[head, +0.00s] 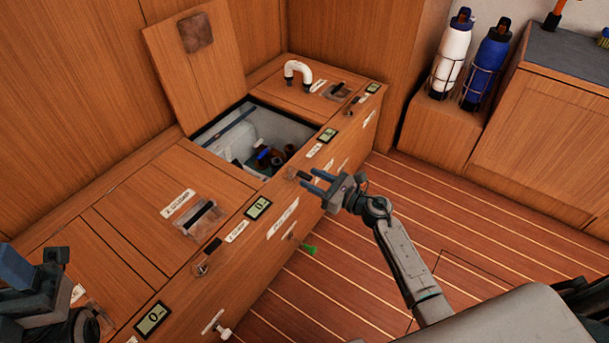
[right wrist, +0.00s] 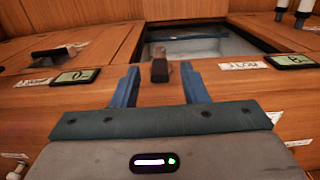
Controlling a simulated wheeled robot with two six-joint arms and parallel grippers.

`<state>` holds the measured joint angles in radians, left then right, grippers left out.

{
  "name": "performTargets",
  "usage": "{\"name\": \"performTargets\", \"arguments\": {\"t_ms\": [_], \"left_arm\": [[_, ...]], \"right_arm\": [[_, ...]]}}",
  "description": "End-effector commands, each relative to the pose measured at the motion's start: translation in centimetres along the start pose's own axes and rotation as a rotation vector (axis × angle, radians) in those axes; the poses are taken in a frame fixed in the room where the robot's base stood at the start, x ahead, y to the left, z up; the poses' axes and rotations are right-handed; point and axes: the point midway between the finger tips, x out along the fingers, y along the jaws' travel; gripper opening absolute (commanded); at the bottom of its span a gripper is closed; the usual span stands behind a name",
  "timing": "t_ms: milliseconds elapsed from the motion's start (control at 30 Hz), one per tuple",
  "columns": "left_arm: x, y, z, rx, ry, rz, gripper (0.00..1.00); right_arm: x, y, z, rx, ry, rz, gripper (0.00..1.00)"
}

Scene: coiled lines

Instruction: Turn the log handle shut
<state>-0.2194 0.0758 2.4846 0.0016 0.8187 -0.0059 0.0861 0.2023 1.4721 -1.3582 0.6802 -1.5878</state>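A short dark brown handle (right wrist: 159,68) stands on the bench top's front edge, seen between the fingers of my right gripper (right wrist: 160,76) in the right wrist view. I cannot read its label (right wrist: 245,65) surely enough to say it is the log handle. In the head view my right gripper (head: 307,180) is open, its two blue fingers apart, at the bench edge beside this handle (head: 291,173). Contact is not clear. Similar handles (head: 208,256) sit along the edge. My left gripper (head: 38,262) is at the lower left; its opening cannot be judged.
An open compartment (head: 225,130) behind the handle holds dark and blue items, its lid (head: 195,60) raised. Small displays (head: 258,208) line the edge. A white U-shaped pipe (head: 298,70) stands on the far lid. White taps (head: 224,332) and a green piece (head: 310,249) project from the front.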

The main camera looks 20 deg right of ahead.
Motion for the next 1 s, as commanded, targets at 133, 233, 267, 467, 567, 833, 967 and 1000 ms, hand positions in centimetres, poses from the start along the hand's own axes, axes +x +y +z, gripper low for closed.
{"name": "performTargets", "arguments": {"t_ms": [133, 233, 267, 467, 567, 833, 967, 1000], "left_arm": [[0.1, 0.0, -0.1, 0.001, 0.014, -0.003, 0.56], [0.1, 0.0, -0.1, 0.001, 0.017, -0.004, 0.56], [0.1, 0.0, -0.1, 0.001, 0.017, -0.004, 0.56], [0.1, 0.0, -0.1, 0.001, 0.017, -0.005, 0.56], [0.1, 0.0, -0.2, 0.001, 0.015, -0.005, 0.56], [0.1, 0.0, -0.2, 0.001, 0.014, -0.006, 0.56], [0.0, 0.0, -0.2, 0.001, 0.014, -0.006, 0.56], [0.0, 0.0, -0.2, 0.001, 0.014, -0.006, 0.56]], "right_arm": [[2.1, 0.0, 0.0, 0.002, -0.002, 0.000, 0.40], [2.8, 0.0, 0.0, 0.001, -0.001, 0.000, 0.40], [3.0, 0.0, 0.0, 0.001, 0.000, 0.000, 0.40], [3.2, 0.0, 0.0, 0.002, 0.000, 0.000, 0.40], [3.2, 0.0, 0.0, 0.002, 0.000, 0.000, 0.40], [3.1, 0.0, 0.0, 0.002, -0.001, 0.000, 0.00], [3.1, 0.0, 0.0, 0.001, -0.001, 0.001, 0.00], [3.1, 0.0, 0.0, 0.001, -0.001, 0.001, 0.00]]}}
